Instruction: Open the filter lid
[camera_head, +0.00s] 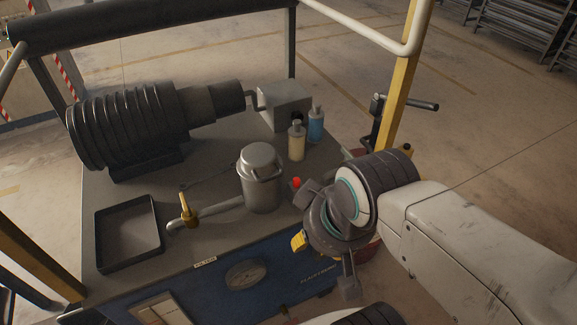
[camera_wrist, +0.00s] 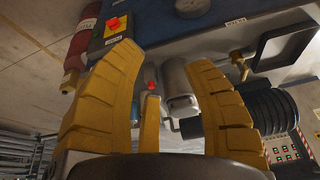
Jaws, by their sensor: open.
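The filter (camera_head: 262,190) is a grey metal canister standing upright on the workbench, left of my arm in the head view. Its rounded lid (camera_head: 260,155) sits on top and looks closed. A pipe runs from the canister to the left. The canister also shows in the wrist view (camera_wrist: 178,78), beyond and between the fingers, where the scene looks turned over.
A yellow-handled valve (camera_head: 187,207) is on the pipe, beside a dark empty tray (camera_head: 104,222). A ribbed motor (camera_head: 125,125) stands at the back left. Two bottles, cream (camera_head: 297,142) and blue (camera_head: 316,125), stand behind the filter. A yellow post (camera_head: 397,90) rises at the right.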

